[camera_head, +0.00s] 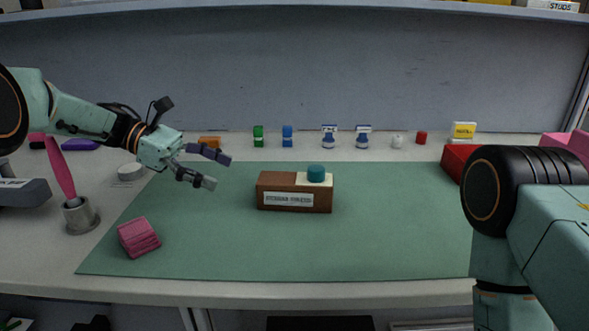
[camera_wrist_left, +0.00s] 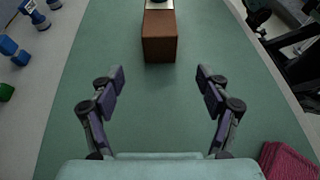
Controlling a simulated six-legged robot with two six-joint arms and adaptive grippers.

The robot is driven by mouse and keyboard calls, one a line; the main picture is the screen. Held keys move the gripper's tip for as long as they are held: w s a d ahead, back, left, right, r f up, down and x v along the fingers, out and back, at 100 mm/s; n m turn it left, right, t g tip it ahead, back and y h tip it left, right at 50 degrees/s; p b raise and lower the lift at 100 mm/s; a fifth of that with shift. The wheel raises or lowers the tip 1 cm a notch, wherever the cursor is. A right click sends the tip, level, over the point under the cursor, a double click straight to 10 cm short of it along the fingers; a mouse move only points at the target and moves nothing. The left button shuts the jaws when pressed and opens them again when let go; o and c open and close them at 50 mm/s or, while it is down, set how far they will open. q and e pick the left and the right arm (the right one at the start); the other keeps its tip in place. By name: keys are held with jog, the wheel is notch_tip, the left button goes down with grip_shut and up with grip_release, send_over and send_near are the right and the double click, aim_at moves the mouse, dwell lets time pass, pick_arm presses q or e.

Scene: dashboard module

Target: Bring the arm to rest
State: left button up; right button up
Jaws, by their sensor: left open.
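My left gripper (camera_head: 206,168) is open and empty above the left part of the green mat (camera_head: 400,240). It also shows in the left wrist view (camera_wrist_left: 160,85), its two fingers spread wide with bare mat between them. A brown dashboard module (camera_head: 273,190) with a label on its front and a teal knob (camera_head: 316,173) on its top right stands on the mat, apart from and to the right of the gripper. The module also shows beyond the fingers in the left wrist view (camera_wrist_left: 160,45). My right arm fills the right edge of the head view; its gripper is out of view.
A grey cup (camera_head: 80,215) with a pink-handled tool stands left of the mat. Small items, including a green block (camera_head: 258,136) and a blue block (camera_head: 287,136), line the back. The mat's front right is clear.

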aim_at(262, 189)
pick_arm(q)
jog(key=x, duration=1.2)
jog(key=shift+d, duration=0.15)
jog(key=shift+w+a+r, duration=0.1)
jog(key=shift+a+r, duration=0.15)
jog(key=shift+a, duration=0.25)
jog(key=shift+v, duration=0.8)
jog(key=shift+d+f, duration=0.15)
